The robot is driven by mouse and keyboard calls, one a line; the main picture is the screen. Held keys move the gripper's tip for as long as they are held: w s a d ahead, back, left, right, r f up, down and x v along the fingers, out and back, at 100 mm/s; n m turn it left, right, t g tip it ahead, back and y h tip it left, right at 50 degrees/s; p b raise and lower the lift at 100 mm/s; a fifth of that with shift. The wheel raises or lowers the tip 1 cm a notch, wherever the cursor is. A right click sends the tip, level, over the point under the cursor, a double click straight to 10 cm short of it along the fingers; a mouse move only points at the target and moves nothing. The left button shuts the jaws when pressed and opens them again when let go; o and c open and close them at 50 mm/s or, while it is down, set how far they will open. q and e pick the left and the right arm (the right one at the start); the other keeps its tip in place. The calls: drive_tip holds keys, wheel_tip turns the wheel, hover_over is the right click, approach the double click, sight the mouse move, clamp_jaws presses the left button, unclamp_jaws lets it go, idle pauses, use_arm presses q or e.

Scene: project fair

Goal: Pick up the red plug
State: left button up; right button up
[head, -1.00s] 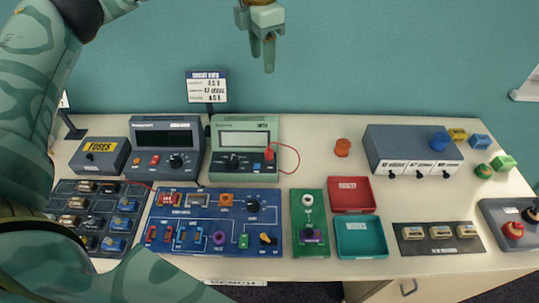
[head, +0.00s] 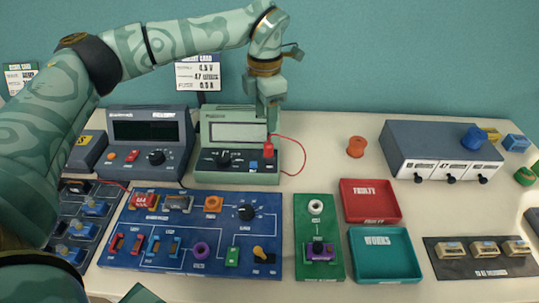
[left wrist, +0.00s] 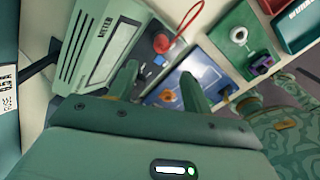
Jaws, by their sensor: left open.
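The red plug (head: 268,149) sits upright in the lower right of the green meter's (head: 216,168) front panel. A red lead runs from it, looping right. In the left wrist view, the red plug (left wrist: 161,44) shows beyond my fingertips, between their lines. My left gripper (head: 269,124) points down just above and behind the plug, in front of the meter's right side. Its two fingers are apart in the left wrist view (left wrist: 158,74), with nothing between them. I see no contact with the plug. My right gripper is not in view.
A dark grey instrument (head: 150,140) stands left of the meter. A blue circuit board (head: 190,262), a green board (head: 306,264), a red tray (head: 345,200) and a teal tray (head: 354,265) lie in front. An orange spool (head: 356,147) stands right, with clear table around it.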

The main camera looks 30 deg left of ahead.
sight(269, 142)
use_arm(q)
wheel_tip(269, 142, down, 4)
drive_tip(key=shift+w+b, duration=0.1)
drive_tip(key=shift+b, duration=0.25)
drive_tip(key=f, duration=0.1)
drive_tip(key=f+b, duration=0.1)
drive_tip(key=f, duration=0.3)
drive_tip(key=shift+w+d+f+b, duration=0.2)
drive_tip(key=shift+d+f+b, duration=0.05)
drive_tip(key=shift+b, duration=0.1)
drive_tip(key=shift+r, duration=0.15)
drive_tip(key=shift+c, duration=0.2)
clamp_jaws()
